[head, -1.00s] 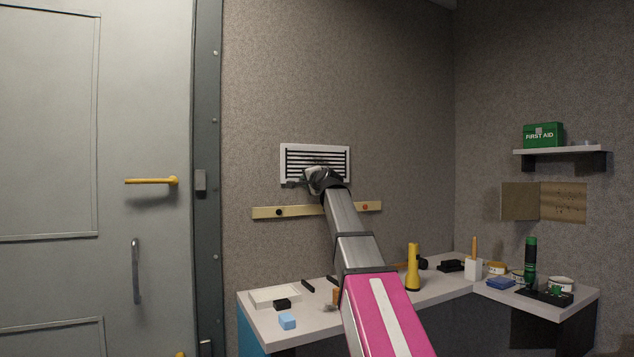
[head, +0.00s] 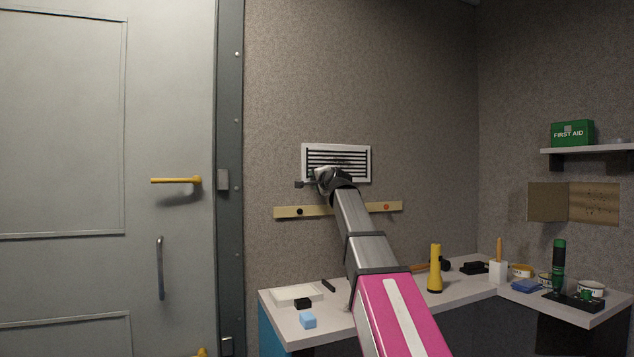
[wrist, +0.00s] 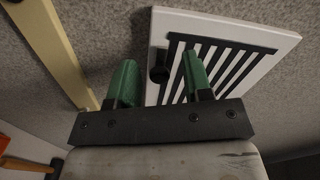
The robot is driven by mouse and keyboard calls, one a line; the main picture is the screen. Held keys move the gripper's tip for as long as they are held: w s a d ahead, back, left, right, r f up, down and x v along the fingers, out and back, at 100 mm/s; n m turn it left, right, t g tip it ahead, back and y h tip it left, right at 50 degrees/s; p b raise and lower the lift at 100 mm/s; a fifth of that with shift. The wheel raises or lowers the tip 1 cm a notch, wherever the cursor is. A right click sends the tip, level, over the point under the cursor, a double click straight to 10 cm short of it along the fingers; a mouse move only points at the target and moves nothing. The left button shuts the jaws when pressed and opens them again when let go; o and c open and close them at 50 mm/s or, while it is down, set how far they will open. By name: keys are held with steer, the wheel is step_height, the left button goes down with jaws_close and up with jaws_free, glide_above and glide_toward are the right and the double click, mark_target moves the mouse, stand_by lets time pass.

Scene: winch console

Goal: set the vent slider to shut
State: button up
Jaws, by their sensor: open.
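The vent (head: 366,165) is a white framed panel with dark slats on the back wall. It also fills the upper right of the wrist view (wrist: 272,33). A black knob (wrist: 159,74), which looks like the vent slider's, stands at the frame's edge beside the slats. My gripper (wrist: 158,72) is open, with its green fingers apart. In the wrist view the knob appears between the two fingertips; I cannot tell whether they touch it. In the head view my gripper (head: 308,180) is at the vent's lower left, and my wrist hides part of the vent and the knob.
A grey door (head: 90,270) is at left. The wall above the vent is clear.

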steer(key=shift+s, duration=0.15)
steer(key=v, duration=1)
steer(key=shift+s+d, duration=0.15)
steer(key=shift+s, duration=0.1)
